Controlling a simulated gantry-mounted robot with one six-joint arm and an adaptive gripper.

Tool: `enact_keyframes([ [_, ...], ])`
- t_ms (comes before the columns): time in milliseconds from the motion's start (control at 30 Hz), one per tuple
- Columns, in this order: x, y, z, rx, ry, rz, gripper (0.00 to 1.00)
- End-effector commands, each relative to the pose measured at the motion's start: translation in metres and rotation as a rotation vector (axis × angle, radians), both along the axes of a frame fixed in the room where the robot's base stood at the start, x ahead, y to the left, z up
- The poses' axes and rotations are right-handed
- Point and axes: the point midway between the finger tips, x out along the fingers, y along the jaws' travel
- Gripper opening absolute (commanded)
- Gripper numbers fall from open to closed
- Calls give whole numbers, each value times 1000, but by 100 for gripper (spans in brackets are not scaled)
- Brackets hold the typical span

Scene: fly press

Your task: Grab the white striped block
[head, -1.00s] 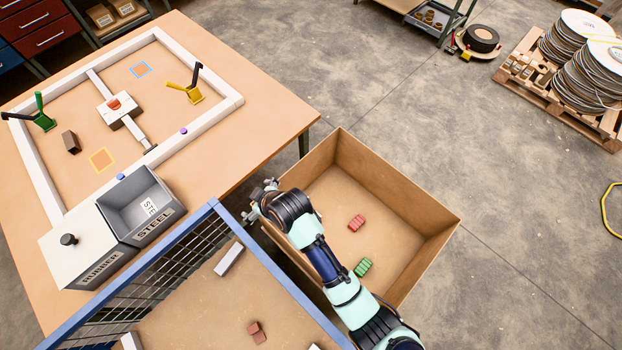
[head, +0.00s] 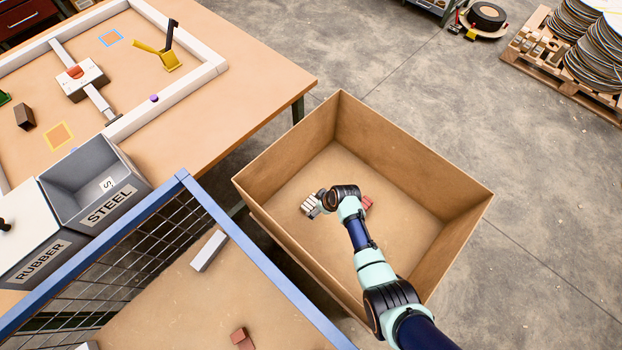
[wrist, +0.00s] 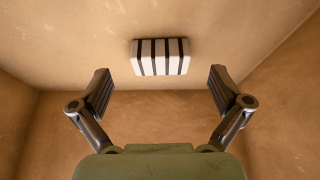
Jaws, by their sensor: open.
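The white striped block (wrist: 160,57), white with dark bands, lies on the floor of the cardboard box (head: 465,215). In the wrist view it sits ahead of my gripper (wrist: 160,88), roughly centred between the two spread fingers and beyond their tips, not touched. My gripper is open and empty. In the head view, my gripper (head: 319,204) is down inside the box, and the block (head: 307,204) shows just at its left, partly covered.
A red block (head: 368,203) lies in the box, partly behind my arm. The box walls stand close around the arm. A blue-framed mesh bin (head: 180,180) is at the left, with steel and rubber containers (head: 105,205) on the table beyond.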

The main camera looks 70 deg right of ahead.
Motion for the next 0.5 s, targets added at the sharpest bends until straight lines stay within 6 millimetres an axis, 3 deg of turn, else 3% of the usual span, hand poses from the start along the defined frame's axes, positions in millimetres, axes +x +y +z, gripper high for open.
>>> enact_keyframes([
  [200,15,-5,-40,0,1,0,100],
  [500,19,-7,-44,-1,0,-1,100],
])
